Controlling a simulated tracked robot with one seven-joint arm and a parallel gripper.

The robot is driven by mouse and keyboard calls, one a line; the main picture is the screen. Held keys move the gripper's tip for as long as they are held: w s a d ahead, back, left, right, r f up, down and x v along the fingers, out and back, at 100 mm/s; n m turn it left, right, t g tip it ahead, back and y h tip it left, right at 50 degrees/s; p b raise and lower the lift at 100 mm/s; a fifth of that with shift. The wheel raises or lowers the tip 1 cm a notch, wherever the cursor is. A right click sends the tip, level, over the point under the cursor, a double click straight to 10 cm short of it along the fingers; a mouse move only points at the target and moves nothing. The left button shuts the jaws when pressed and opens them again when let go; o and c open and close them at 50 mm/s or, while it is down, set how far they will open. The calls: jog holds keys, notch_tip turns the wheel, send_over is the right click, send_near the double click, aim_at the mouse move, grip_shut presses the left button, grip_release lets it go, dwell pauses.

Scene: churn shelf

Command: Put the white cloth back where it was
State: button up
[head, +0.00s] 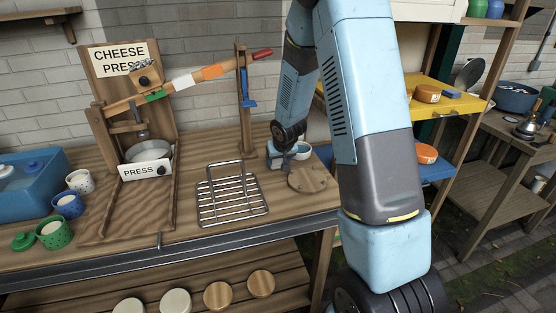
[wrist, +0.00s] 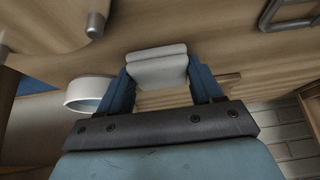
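A white folded cloth (wrist: 157,68) sits between the two blue fingers of my gripper (wrist: 160,82) in the wrist view. Its width fills the gap, and both fingertips appear to meet its sides, so the gripper looks shut on it. Its upper part extends past the fingertips. In the head view my gripper (head: 280,158) is low over the right part of the wooden table (head: 215,155), close to a small bowl (head: 300,151). The cloth is hard to make out there. I cannot tell whether it touches the tabletop.
The white bowl (wrist: 90,94) is left of my fingers in the wrist view. A round wooden board (head: 307,178) and a wire rack (head: 231,196) lie near my gripper. The lever post (head: 245,105) stands behind the rack. Cups (head: 68,204) and the cheese press (head: 145,140) are left.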

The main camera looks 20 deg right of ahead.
jog(key=o, duration=0.4)
jog(key=shift+o, duration=0.2)
jog(key=s+d+r+h, duration=0.1)
jog(key=s+r, duration=0.9)
jog(key=r, duration=0.2)
jog(key=s+r, duration=0.9)
jog(key=r, duration=0.3)
jog(key=s+r, duration=0.3)
jog(key=s, duration=0.5)
jog(key=s+r+y, duration=0.1)
jog(key=s+r, duration=0.2)
jog(key=s, duration=0.6)
jog(key=shift+a, duration=0.4)
